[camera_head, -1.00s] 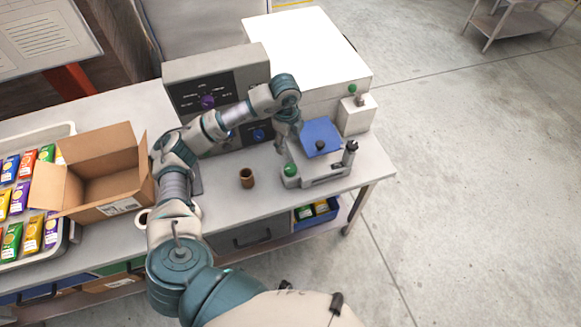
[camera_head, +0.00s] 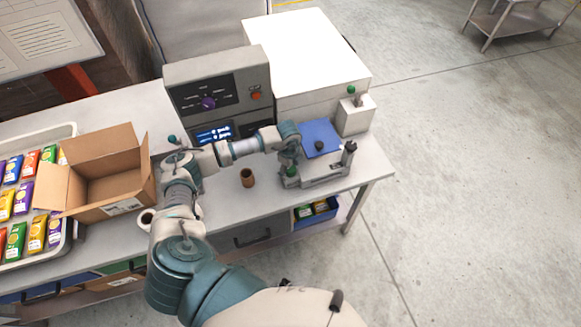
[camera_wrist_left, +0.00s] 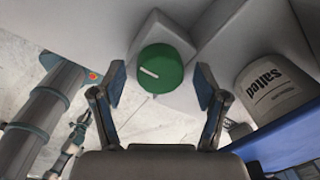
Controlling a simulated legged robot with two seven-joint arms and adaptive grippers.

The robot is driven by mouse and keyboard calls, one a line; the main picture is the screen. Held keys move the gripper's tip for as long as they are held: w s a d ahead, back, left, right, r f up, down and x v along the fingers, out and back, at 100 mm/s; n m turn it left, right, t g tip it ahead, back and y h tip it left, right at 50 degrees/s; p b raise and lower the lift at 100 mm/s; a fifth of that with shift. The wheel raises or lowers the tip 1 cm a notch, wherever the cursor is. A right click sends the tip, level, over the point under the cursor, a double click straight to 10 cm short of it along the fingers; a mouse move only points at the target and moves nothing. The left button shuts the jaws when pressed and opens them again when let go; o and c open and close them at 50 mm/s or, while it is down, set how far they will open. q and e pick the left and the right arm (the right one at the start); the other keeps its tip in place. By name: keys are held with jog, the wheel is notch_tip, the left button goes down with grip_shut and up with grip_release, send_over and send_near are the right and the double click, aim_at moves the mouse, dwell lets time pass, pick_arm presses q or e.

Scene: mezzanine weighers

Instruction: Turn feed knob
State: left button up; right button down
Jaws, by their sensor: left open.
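A round green knob (camera_wrist_left: 161,69) with a white line across its face shows in the left wrist view, on a pale housing. It sits between the two spread fingers of my left gripper (camera_wrist_left: 160,82), with a gap on each side. In the head view my left gripper (camera_head: 288,170) hangs at the front left corner of the small machine with the blue plate (camera_head: 321,134) and partly hides the green knob there. A purple knob (camera_head: 208,103) is on the grey control panel (camera_head: 237,83) behind. My right gripper is not in view.
An open carton (camera_head: 105,168) and a tray of colored packets (camera_head: 66,236) stand at the left. A white container marked "Salted" (camera_wrist_left: 273,92) is close to the right finger in the wrist view.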

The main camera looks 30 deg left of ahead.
pick_arm(q)
jog(key=c, duration=1.2)
